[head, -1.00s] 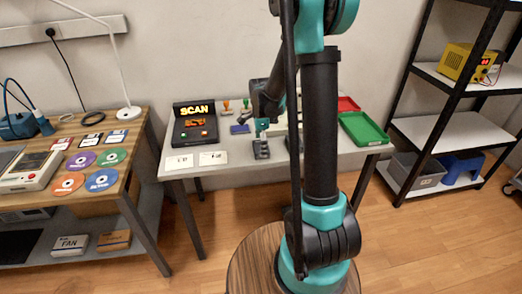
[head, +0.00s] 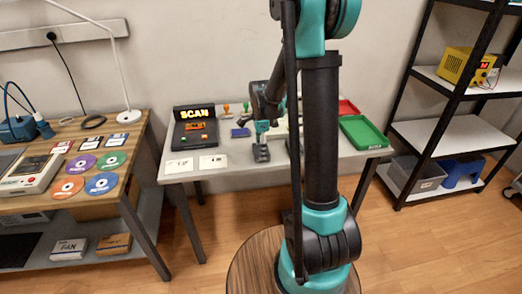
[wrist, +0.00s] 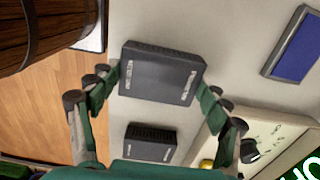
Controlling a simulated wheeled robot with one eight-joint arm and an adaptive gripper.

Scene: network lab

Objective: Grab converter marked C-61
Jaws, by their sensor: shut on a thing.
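A dark grey box-shaped converter (wrist: 160,72) with pale lettering on its top is between the green fingers of my gripper (wrist: 159,82) in the wrist view. The fingers press on its two opposite sides. I cannot read a C-61 mark on it. A second, similar dark converter (wrist: 150,143) lies apart from it, lower in the wrist view. In the head view my gripper (head: 262,127) points down at the front of the middle table, with the held converter (head: 261,153) below it. I cannot tell whether the held converter still touches the table.
The middle table also holds a SCAN station (head: 194,128), white cards (head: 212,162), a blue pad (head: 240,132) and a green tray (head: 362,132). A desk with discs (head: 101,183) stands left, a black shelf rack (head: 440,130) right.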

